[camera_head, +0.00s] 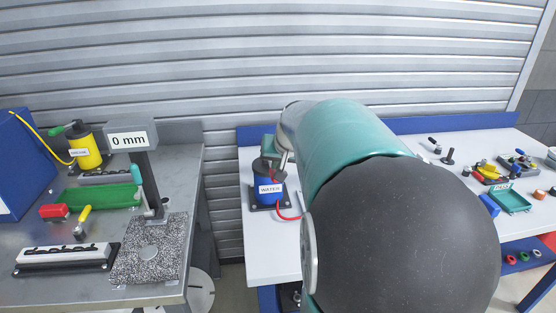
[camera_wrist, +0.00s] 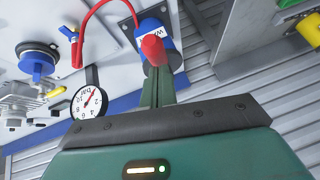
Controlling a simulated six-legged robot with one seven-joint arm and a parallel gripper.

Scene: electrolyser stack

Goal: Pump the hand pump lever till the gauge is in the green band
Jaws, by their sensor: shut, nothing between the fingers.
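The blue hand pump (camera_head: 268,190), labelled WATER, stands near the left end of the white bench. In the wrist view, the blue pump (camera_wrist: 168,62) shows with the red tip of its lever (camera_wrist: 153,48) towards the camera. My gripper (camera_wrist: 157,76) is shut and empty, its fingertips at the red tip; I cannot tell whether they touch. A round white gauge (camera_wrist: 90,103) marked bar has a red needle pointing up and right in the picture. I cannot make out a green band. In the head view, my arm hides much of the area right of the pump.
A red hose (camera_wrist: 86,30) runs from the pump to a blue-handled valve. The grey bench (camera_head: 185,160) on the left holds a yellow pump (camera_head: 84,150) and a 0 mm display stand (camera_head: 132,140). A gap separates the benches. A slatted wall stands behind.

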